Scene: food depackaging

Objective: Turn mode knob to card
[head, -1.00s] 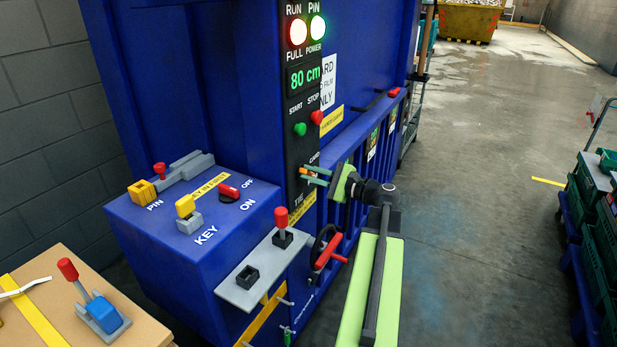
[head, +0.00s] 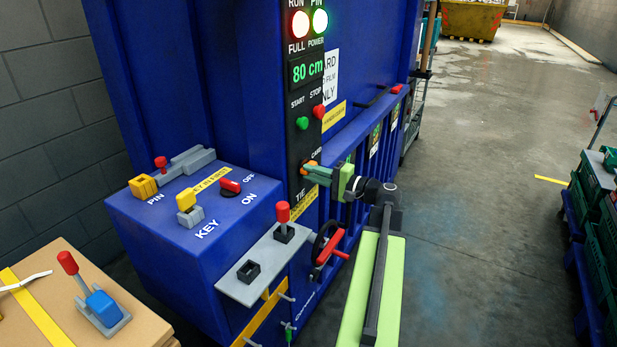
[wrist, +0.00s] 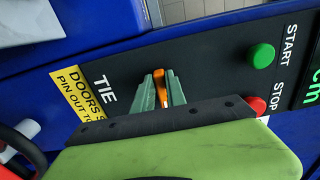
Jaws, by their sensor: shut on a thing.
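The mode knob is orange and sits low on the black control panel (head: 299,140). In the wrist view the orange knob (wrist: 160,86) stands between my two grey-green fingertips. My gripper (wrist: 161,92) is shut on it; in the head view my gripper (head: 312,169) reaches the panel from the right. The word TIE (wrist: 103,88) shows left of the knob in the wrist view. The word CARD (head: 316,153) is just above the knob in the head view. The knob's exact setting is hard to tell, as my gripper covers part of its surroundings.
A green START button (wrist: 262,56) and a red STOP button (wrist: 256,106) are close beside my gripper. A red-handled wheel (head: 331,245) and a grey shelf with a red-topped lever (head: 283,212) stand below. Open floor (head: 480,220) lies to the right.

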